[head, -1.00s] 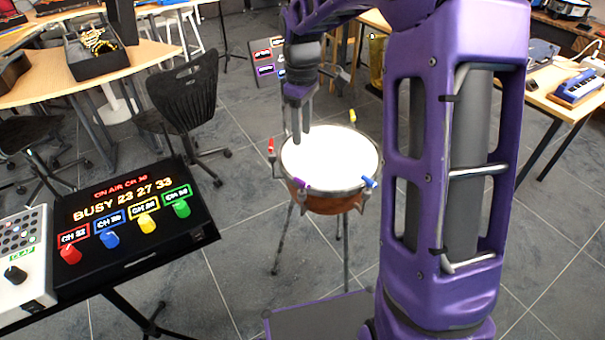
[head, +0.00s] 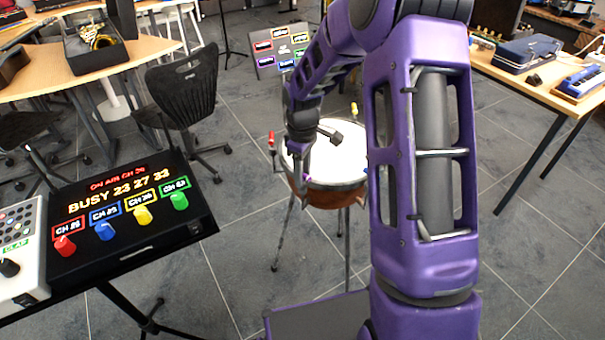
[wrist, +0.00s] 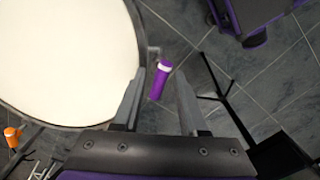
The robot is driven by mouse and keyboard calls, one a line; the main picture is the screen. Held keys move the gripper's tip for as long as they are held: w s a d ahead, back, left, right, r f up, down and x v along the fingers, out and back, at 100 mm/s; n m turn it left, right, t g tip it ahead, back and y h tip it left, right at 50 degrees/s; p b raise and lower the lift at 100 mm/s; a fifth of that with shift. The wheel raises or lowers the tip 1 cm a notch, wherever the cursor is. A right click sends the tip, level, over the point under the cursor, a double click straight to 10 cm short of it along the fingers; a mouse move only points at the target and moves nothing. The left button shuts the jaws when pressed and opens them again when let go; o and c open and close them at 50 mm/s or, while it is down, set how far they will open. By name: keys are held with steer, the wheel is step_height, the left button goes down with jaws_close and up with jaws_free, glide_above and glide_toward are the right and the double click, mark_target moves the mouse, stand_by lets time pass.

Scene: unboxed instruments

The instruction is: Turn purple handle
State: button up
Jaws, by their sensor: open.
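The drum (head: 345,160) has a white head and a brown bowl and stands on a thin-legged stand. The purple handle (wrist: 159,82) sticks out beside the drum's rim in the wrist view, with a pale ring near its top. My gripper (wrist: 160,75) is open, with one finger on each side of the handle and visible gaps to it. I cannot tell how deep the handle sits between the fingers.
A red handle (head: 271,141) and a yellow handle (head: 354,109) stand on the drum's rim. An orange handle (wrist: 11,137) shows in the wrist view. A black panel with coloured knobs (head: 130,210) is at left, a black chair (head: 182,95) behind it. Floor lies open around the drum.

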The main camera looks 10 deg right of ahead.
jaws_close()
stand_by(1.4)
jaws_free()
step_height(320, 180, up, 17)
steer(key=p, duration=0.2)
steer(key=shift+r+p, duration=0.2)
steer(key=shift+p, duration=0.15)
